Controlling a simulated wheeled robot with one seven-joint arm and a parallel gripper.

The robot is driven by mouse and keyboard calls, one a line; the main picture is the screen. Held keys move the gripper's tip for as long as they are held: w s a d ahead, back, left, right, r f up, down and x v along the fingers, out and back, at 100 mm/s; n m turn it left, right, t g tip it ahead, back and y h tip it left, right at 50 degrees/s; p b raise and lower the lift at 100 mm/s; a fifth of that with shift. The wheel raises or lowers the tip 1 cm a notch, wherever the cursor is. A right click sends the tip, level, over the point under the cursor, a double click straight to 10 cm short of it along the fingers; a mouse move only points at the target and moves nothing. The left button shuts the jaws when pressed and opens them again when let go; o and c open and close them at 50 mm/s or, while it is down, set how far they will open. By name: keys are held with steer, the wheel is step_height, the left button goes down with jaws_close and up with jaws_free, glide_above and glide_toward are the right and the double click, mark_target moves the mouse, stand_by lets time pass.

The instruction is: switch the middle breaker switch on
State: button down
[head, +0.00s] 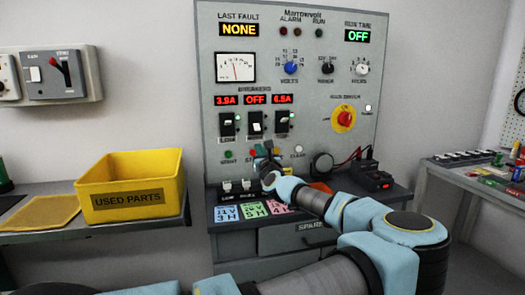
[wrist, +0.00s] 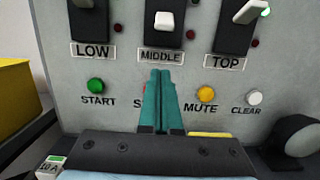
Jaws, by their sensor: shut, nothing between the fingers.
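The middle breaker switch (head: 255,122) is a white lever on a black plate, between two like switches. Its lever sits low on its plate, and the display above it (head: 255,99) reads OFF. In the wrist view its white lever (wrist: 164,21) shows above the MIDDLE label (wrist: 161,55). My gripper (wrist: 161,76) has its teal fingers together and empty, just below that label, apart from the lever. The fingers hide most of a red button behind them. In the head view my gripper (head: 264,152) is below the breaker row, partly hidden by my arm.
Left of the fingers is the green START button (wrist: 96,86). Right are the yellow MUTE button (wrist: 206,94) and white CLEAR button (wrist: 255,97). The LOW switch (head: 227,124) and TOP switch (head: 282,121) flank the middle one; their displays show 3.9A and 6.5A.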

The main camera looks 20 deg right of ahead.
mark_target(256, 135)
steer(key=shift+w+r+p, duration=0.15)
steer(key=shift+w, duration=0.4)
steer(key=shift+w+r+p, duration=0.15)
steer(key=shift+w, duration=0.35)
steer(key=shift+s+d+r+p, duration=0.1)
steer(key=shift+s+r+p, duration=0.15)
steer(key=shift+r+p, duration=0.25)
steer(key=shift+s+r+p, duration=0.2)
steer(key=shift+r+p, duration=0.1)
steer(key=shift+r, duration=0.35)
steer(key=shift+s+r+p, duration=0.35)
steer(key=shift+r, duration=0.15)
